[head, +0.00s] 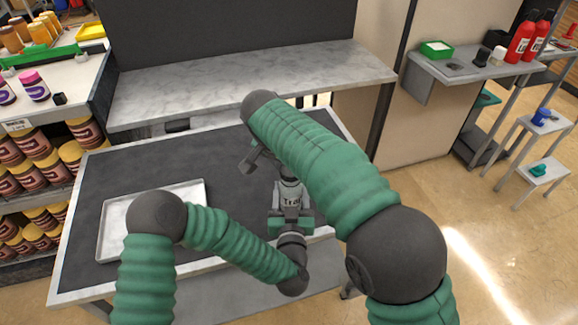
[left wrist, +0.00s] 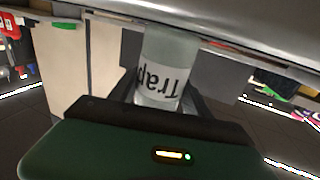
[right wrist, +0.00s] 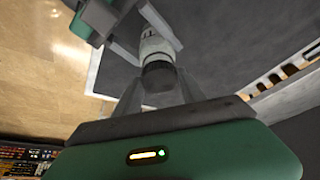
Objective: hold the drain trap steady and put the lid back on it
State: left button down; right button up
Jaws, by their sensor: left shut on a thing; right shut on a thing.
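The drain trap, a pale grey cylinder marked "Trap" (head: 291,200), stands over the front right of the dark table. My left gripper (head: 290,210) is shut on its body from the front; the label shows upside down between the fingers in the left wrist view (left wrist: 162,82). My right gripper (right wrist: 160,90) is shut on the dark lid (right wrist: 158,76). In the right wrist view, the lid lines up with the end of the trap (right wrist: 153,44); I cannot tell whether it is seated. In the head view my right forearm hides the lid and most of the right gripper.
An empty silver tray (head: 115,222) lies on the left of the dark table (head: 232,150). A marble-topped shelf (head: 230,82) runs behind it. Jar shelves stand at the left. A side counter (head: 455,68) with red bottles (head: 521,42) is at the right.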

jog(key=shift+f, duration=0.5)
jog(key=o, duration=1.3)
jog(key=shift+r, duration=2.25)
jog(key=o, duration=0.5)
notch_tip(320, 180, up, 10)
jog(key=shift+f, duration=0.1)
